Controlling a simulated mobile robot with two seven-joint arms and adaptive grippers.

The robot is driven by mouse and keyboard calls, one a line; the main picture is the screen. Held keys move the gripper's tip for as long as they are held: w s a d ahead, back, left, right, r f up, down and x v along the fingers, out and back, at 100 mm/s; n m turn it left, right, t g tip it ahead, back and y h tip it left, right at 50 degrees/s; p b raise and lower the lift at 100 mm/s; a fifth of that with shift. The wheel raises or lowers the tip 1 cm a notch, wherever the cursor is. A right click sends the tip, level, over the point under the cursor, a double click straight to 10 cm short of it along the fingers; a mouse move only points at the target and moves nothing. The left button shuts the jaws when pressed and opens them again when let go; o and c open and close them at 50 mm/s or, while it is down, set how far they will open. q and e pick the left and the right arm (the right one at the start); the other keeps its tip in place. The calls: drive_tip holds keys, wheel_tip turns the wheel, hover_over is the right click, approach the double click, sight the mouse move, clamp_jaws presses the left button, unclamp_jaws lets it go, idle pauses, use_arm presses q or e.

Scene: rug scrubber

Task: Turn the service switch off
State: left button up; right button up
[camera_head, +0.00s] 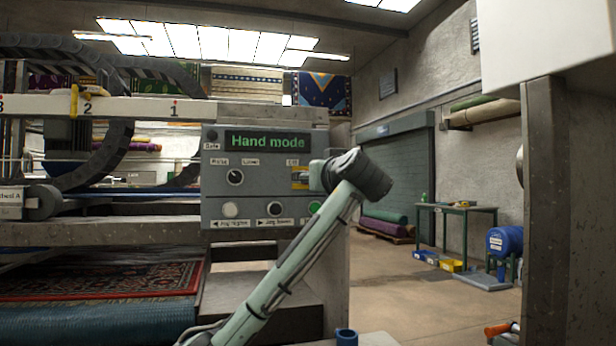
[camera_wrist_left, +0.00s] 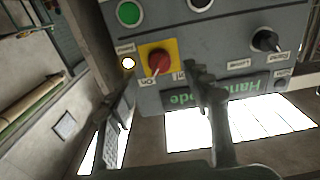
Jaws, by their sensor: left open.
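The service switch is a red rotary knob (camera_wrist_left: 158,62) on a yellow plate (camera_wrist_left: 150,48), seen in the left wrist view on the grey control panel. An "On" label sits beside the plate; another label is partly hidden by a finger. I cannot tell for sure which way the knob points. My left gripper (camera_wrist_left: 162,84) is open, its dark fingers apart on either side of the knob's area; contact is not clear. In the head view the left gripper (camera_head: 318,175) is at the panel's right edge and covers most of the yellow plate (camera_head: 299,181). My right gripper is out of view.
The panel display (camera_head: 267,141) reads "Hand mode". A small lamp (camera_wrist_left: 128,63) beside the switch is lit. Open floor (camera_head: 400,285) lies to the right.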

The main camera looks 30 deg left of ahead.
use_arm(q)
drive_tip(key=x, duration=0.4)
drive_tip(key=shift+w+a+p, duration=0.25)
drive_tip(key=shift+p, duration=0.1)
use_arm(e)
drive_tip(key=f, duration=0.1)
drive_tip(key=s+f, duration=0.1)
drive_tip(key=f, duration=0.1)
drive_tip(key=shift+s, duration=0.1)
use_arm(q)
drive_tip(key=shift+c, duration=0.5)
clamp_jaws()
drive_tip(key=shift+f, duration=0.1)
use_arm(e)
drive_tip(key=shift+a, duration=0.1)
